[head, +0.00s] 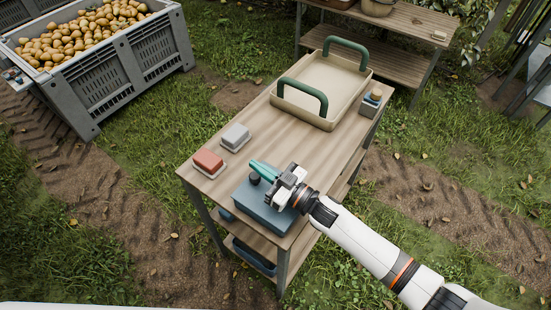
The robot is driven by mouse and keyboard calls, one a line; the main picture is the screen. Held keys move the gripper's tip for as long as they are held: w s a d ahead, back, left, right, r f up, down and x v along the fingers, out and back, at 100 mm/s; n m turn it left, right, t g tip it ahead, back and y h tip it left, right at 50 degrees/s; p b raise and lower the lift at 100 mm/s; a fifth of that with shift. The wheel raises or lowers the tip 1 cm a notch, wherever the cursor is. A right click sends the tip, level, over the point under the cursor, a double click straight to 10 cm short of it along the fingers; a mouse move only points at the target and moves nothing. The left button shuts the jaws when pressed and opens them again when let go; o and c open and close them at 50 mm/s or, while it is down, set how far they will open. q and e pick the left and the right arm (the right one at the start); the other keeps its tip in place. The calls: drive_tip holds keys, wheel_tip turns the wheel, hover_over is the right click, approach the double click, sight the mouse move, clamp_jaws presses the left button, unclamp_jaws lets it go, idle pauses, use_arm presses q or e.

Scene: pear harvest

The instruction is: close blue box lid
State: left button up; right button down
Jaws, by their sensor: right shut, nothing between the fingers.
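The blue box (256,210) stands at the near end of the wooden table. Its flat blue top shows, with a dark round knob (254,178) near its far left edge. My right gripper (256,166) reaches over the box from the lower right. Its green fingers are together with nothing between them, and they point to the upper left, close beside the knob. I cannot tell whether they touch it. The gripper and wrist hide the right part of the box top, so how the lid sits there is unclear. My left gripper is out of view.
A red block-shaped case (207,162) and a grey one (235,136) lie left of the box. A beige tray (322,84) with green handles fills the far end of the table (263,120). A small blue-and-tan item (373,99) stands right of it. A pear crate (128,68) stands at left.

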sight(263, 185)
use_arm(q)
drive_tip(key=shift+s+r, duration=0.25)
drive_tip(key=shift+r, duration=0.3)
use_arm(e)
drive_tip(key=s+d+r, duration=0.4)
drive_tip(key=d+r, duration=0.2)
drive_tip(key=r, duration=0.3)
drive_tip(key=shift+r, duration=0.35)
drive_tip(key=shift+h, duration=0.3)
